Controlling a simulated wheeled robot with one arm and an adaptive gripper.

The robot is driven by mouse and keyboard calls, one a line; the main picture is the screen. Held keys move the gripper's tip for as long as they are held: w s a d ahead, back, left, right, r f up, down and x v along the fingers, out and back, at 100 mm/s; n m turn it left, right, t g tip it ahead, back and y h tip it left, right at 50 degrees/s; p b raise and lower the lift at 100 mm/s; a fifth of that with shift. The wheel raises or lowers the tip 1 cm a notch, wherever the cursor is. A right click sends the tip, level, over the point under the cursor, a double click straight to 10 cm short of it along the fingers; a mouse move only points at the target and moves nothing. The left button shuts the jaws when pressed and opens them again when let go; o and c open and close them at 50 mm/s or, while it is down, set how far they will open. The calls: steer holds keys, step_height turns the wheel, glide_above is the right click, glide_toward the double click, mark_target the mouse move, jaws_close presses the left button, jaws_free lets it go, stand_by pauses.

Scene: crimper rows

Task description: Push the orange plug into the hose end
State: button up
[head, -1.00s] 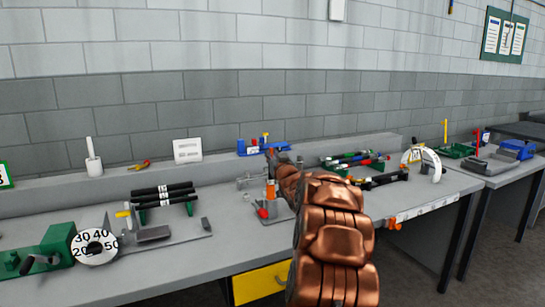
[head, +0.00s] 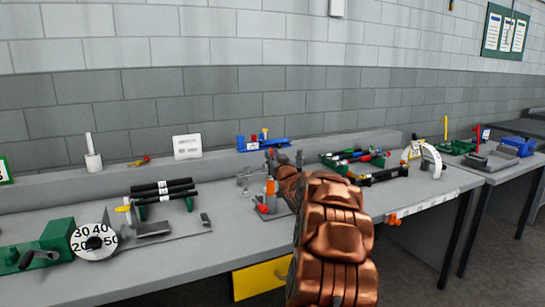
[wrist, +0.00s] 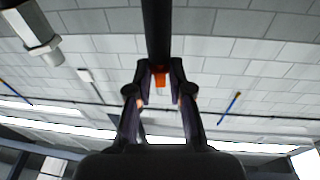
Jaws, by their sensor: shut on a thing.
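In the wrist view the orange plug (wrist: 160,80) shows as a small bright piece between the fingertips of my gripper (wrist: 159,68). The fingers are closed in on it from both sides. A black hose (wrist: 157,30) runs from the top edge down to the plug, in line with it. I cannot tell whether the plug is inside the hose end or only against it. In the head view my copper arm reaches over the bench and hides most of the gripper. A small upright orange piece (head: 270,187) shows just left of the arm.
A metal fitting (wrist: 32,35) is at the wrist view's upper left. On the bench (head: 180,258) are a dial gauge (head: 94,242), a rack of black hoses (head: 163,188), a blue tool (head: 262,143) and a green rack (head: 352,160) with coloured-end pieces. A yellow drawer (head: 262,279) is below.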

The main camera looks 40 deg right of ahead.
steer(key=shift+f, duration=0.3)
steer(key=o, duration=0.8)
steer(key=shift+f, duration=0.1)
steer(key=shift+s, duration=0.1)
steer(key=shift+v, duration=5.95)
